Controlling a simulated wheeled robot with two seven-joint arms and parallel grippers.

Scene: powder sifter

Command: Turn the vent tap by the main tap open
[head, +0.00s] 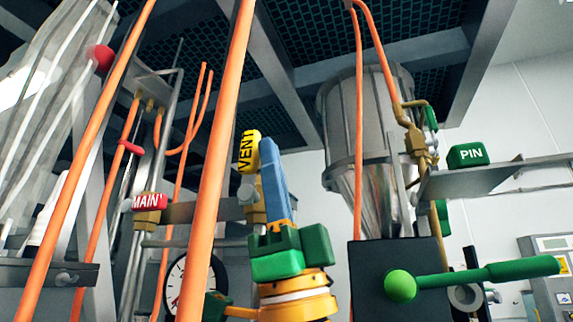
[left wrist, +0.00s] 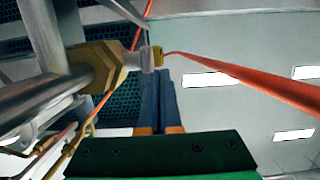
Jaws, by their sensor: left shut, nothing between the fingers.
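The yellow VENT tap handle (head: 249,152) stands upright in the middle of the head view. Its brass body is below it, partly behind my fingers. The red MAIN tap (head: 148,202) lies level to its left, on a brass body on the same bracket. My left gripper (head: 266,142) has blue fingers closed together, pointing up just right of the VENT handle; I cannot tell if they touch it. In the left wrist view the closed fingertips (left wrist: 160,73) are just below a small yellow part (left wrist: 157,56), beside a large brass fitting (left wrist: 100,66). My right gripper is not in view.
Orange hoses (head: 215,160) run up past the taps, one close on the left of VENT. A round gauge (head: 178,283) is below. A steel hopper (head: 368,135), a green PIN tap (head: 467,154) and a green lever (head: 480,276) are at the right.

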